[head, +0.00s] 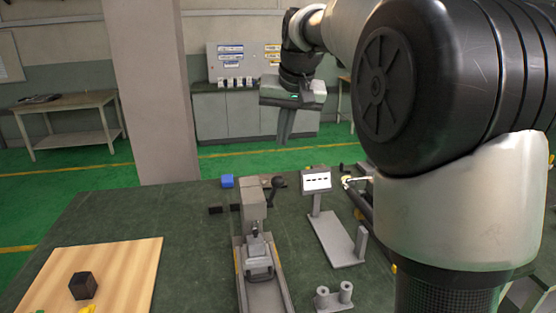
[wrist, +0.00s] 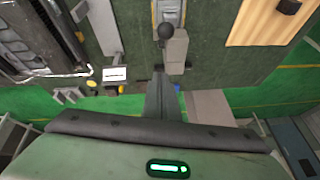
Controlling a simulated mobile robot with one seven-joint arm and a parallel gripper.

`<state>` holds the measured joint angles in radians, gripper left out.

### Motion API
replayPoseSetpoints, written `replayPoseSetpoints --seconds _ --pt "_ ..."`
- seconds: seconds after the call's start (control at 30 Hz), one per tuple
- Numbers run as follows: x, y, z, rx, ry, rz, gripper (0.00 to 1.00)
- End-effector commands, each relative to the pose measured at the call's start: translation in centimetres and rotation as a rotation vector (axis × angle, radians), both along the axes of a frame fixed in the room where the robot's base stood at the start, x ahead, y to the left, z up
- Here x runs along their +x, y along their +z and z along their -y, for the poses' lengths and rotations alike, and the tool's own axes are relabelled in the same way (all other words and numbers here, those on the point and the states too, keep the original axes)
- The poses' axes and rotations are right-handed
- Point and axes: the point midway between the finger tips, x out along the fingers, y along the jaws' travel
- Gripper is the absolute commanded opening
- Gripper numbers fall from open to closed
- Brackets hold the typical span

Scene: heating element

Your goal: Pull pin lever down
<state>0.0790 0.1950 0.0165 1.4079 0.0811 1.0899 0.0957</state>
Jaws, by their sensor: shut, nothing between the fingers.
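A grey press-like fixture (head: 254,205) stands on the dark green table, with a lever ending in a black ball knob (head: 277,182) at its upper right.
A small white display on a stand (head: 317,181) is right of the fixture. A blue block (head: 227,181) lies behind it at left. A wooden board (head: 120,268) with a black cube (head: 83,285) is at front left. My arm hides the table's right side.

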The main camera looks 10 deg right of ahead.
Motion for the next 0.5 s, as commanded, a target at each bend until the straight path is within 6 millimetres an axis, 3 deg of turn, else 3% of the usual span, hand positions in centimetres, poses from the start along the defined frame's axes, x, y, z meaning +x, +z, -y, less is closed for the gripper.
replayPoseSetpoints --seconds 0.5 --pt "4.2 -9.1 -0.5 0.000 0.002 -0.005 0.00"
